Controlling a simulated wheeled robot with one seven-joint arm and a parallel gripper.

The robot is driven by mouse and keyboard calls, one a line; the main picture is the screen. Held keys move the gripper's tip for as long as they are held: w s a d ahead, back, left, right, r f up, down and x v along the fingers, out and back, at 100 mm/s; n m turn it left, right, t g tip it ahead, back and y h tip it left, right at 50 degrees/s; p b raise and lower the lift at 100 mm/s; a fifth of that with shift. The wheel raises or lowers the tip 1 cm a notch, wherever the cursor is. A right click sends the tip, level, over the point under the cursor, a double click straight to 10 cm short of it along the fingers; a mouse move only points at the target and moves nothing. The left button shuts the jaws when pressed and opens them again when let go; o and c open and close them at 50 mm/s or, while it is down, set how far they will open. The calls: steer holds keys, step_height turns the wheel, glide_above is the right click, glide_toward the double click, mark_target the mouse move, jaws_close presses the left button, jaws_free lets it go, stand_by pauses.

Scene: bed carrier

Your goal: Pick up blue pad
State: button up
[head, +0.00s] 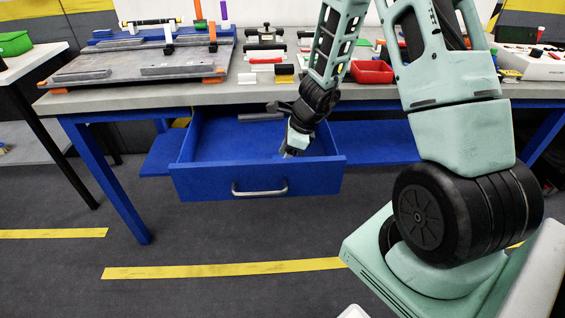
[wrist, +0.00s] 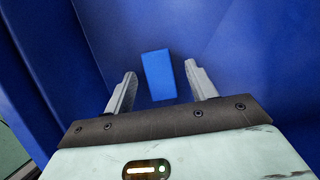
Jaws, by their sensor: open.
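The blue pad (wrist: 159,75) is a small, lighter blue rectangular block. It lies on the floor of the open blue drawer (head: 205,182). In the wrist view it sits between and slightly beyond the two fingertips of my gripper (wrist: 160,78), apart from both. My gripper is open and empty. In the head view my gripper (head: 287,152) reaches down into the right part of the drawer. I cannot make out the pad in the head view, where the arm and drawer front hide that area.
The drawer hangs under a grey workbench (head: 235,92), with its edge close behind my wrist. The drawer walls (wrist: 85,60) surround my gripper. A silver handle (head: 260,189) is on the drawer front. A red tray (head: 372,72) and several tools stand on the bench.

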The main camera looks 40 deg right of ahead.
steer(key=c, duration=1)
steer(key=shift+o, duration=0.2)
